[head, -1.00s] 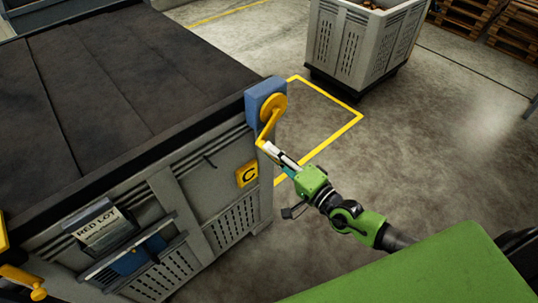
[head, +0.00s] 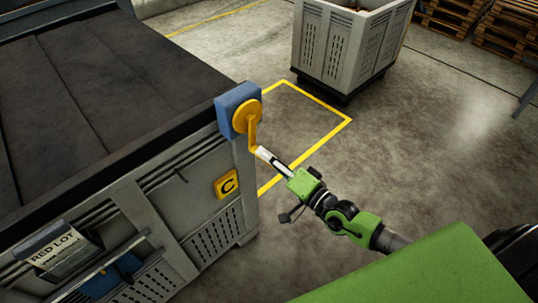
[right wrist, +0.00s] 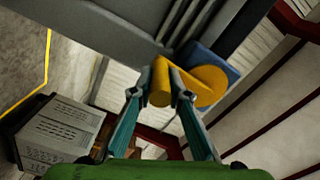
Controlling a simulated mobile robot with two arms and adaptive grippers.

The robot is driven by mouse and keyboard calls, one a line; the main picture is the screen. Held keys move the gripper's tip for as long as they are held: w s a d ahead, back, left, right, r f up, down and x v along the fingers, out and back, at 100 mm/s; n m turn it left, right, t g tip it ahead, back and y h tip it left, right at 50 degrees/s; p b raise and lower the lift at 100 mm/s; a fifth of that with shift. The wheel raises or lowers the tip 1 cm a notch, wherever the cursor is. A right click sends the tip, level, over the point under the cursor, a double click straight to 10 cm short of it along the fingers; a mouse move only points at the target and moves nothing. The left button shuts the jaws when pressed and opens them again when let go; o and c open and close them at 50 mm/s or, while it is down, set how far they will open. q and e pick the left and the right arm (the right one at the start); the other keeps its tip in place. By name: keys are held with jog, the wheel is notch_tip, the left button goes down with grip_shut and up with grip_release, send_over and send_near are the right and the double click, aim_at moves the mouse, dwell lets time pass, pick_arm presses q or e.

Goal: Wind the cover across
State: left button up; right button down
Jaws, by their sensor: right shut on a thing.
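The yellow crank (head: 246,117) is mounted on a blue housing (head: 229,103) at the near right corner of the large grey bin (head: 180,192). A dark cover (head: 80,85) lies over the top of this bin, as far as its visible top shows. My right gripper (head: 262,153) is shut on the crank's yellow handle; in the right wrist view both fingers close around the yellow handle (right wrist: 161,82), in front of the round hub (right wrist: 207,86). The crank arm points downward in the head view. My left gripper is not in view.
Another grey bin (head: 345,50) stands behind on the floor. Wooden pallets (head: 455,17) lie at the back right.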

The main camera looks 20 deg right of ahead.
jog(key=shift+d+f, duration=0.1)
jog(key=shift+d, duration=0.15)
dwell(0.3)
jog(key=c, duration=1.9)
grip_release()
jog(key=shift+w, duration=0.1)
jog(key=v, duration=1.2)
